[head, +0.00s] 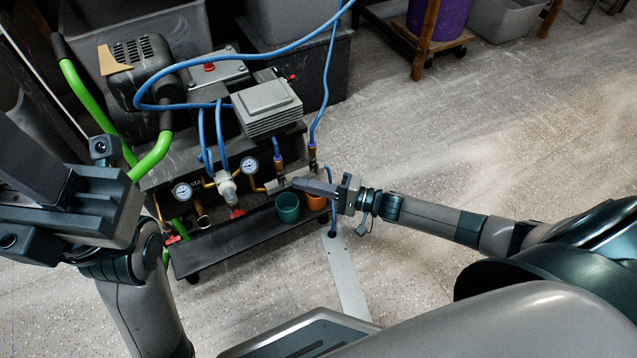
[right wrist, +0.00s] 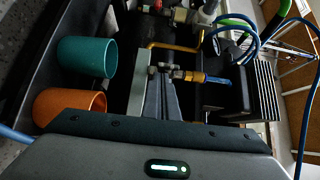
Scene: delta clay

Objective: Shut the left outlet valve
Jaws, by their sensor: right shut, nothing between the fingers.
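Two brass outlets with blue hoses stand at the right end of the compressor cart (head: 230,235). The left outlet valve (head: 279,166) is the left one of these; its handle is too small to read. A brass fitting with a blue hose (right wrist: 190,75) shows in the right wrist view, just past my finger. My right gripper (head: 297,184) is shut and empty. Its tips are just in front of and below the outlets; I cannot tell if they touch. My left arm's dark wrist and gripper part (head: 75,205) is at the left edge, away from the outlets; its fingers are not clear.
A teal cup (head: 287,208) and an orange cup (head: 316,200) stand on the cart's tray below my right gripper. Pressure gauges (head: 183,192) and red-handled fittings sit to the left. Blue hoses arch over the cart.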

